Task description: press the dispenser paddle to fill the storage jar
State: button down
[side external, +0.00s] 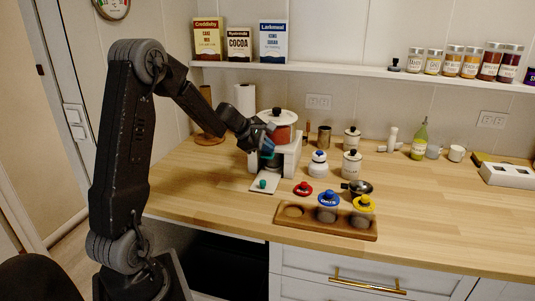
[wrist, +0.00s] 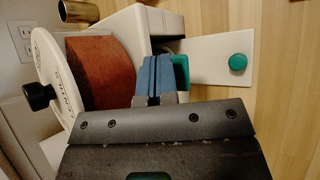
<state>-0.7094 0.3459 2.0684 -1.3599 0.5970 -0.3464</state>
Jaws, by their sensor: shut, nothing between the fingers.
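The dispenser has a white body (side external: 291,155), an orange-red hopper (side external: 283,134) and a white lid; the hopper also shows in the wrist view (wrist: 100,66). Its teal paddle (wrist: 181,74) shows beside my blue fingertips. My gripper (side external: 269,136) is shut and empty at the dispenser's front, by the paddle; its fingers (wrist: 154,78) lie together in the wrist view. Whether they touch the paddle I cannot tell. A teal knob (wrist: 238,62) stands on the dispenser's white base plate (side external: 256,187). A dark shape sits under the spout; I cannot make out whether it is the storage jar.
A wooden tray (side external: 282,223) holds jars with a blue lid (side external: 328,198) and a yellow lid (side external: 364,202); its left recess is empty. A red lid (side external: 303,188), a metal scoop (side external: 358,187) and white canisters (side external: 352,163) stand right of the dispenser. The front-right counter is clear.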

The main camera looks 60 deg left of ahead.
aim_at(268, 155)
jog(key=shift+f, duration=0.35)
jog(key=shift+r, duration=0.1)
dwell(0.4)
jog(key=shift+r, duration=1.05)
jog(key=shift+r, duration=2.55)
